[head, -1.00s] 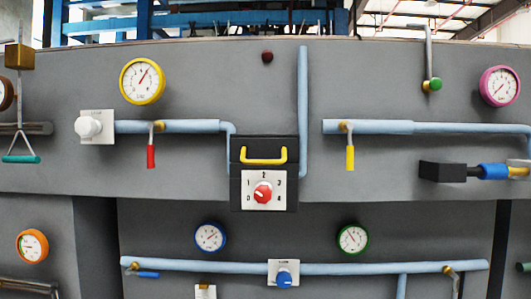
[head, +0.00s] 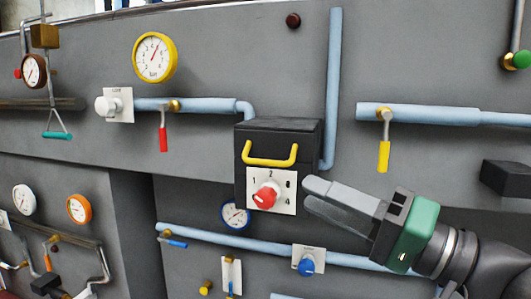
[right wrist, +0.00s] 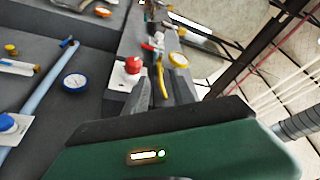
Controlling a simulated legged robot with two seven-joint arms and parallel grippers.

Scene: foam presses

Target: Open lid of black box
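The black box (head: 278,128) is mounted on the grey wall panel near the middle of the head view. Its lid looks shut, with a yellow U-shaped handle (head: 270,161) across the front. Below the handle is a white dial plate with a red knob (head: 265,195). My right gripper (head: 309,195) is at the lower right of the box, pointing left, its fingers slightly apart and empty. The right wrist view shows the yellow handle (right wrist: 160,78) and red knob (right wrist: 133,65) beyond the fingertips. The handle is apart from the fingers. My left gripper is not in view.
A red lever (head: 163,138) hangs at left and a yellow lever (head: 384,155) at right. A blue gauge (head: 235,214) and lower pipe (head: 210,236) are below. Space in front of the box is open.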

